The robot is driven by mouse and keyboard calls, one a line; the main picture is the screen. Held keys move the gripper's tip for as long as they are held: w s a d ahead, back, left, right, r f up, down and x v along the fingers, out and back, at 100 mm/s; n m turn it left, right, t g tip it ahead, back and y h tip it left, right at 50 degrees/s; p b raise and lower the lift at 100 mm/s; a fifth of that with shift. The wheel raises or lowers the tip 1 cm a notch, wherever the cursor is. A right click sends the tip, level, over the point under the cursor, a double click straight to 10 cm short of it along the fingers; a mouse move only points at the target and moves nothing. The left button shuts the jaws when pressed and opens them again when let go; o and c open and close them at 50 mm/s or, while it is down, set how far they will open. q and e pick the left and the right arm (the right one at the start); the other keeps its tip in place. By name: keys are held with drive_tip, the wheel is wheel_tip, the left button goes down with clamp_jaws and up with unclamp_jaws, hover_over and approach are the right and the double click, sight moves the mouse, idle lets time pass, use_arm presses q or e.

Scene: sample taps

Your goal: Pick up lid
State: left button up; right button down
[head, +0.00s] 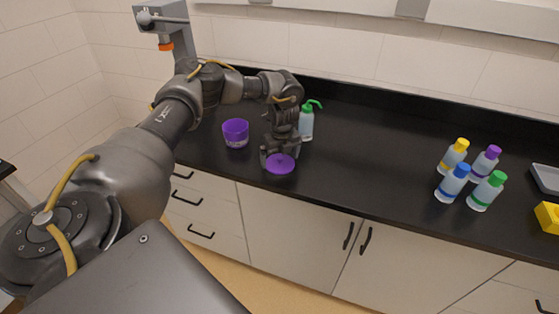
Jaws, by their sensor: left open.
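A round purple lid (280,165) lies near the front edge of the black counter. My left gripper (279,157) points down over the lid, with its fingers open near the lid's far side and edges. Whether the fingers touch the lid is too small to tell. A purple cup (235,133) stands upright to the left of the gripper, open at the top. My right gripper is out of the picture.
A wash bottle with a green top (307,122) stands just behind and right of my left gripper. Several capped bottles (454,183) stand at the right. A yellow object (547,216) and a grey tray (545,178) are at the right edge. The counter's middle (375,160) is clear.

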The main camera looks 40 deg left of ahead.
use_arm(q)
drive_tip(key=shift+f, duration=0.25)
drive_tip(key=c, duration=0.6)
drive_tip(key=shift+r, duration=0.1)
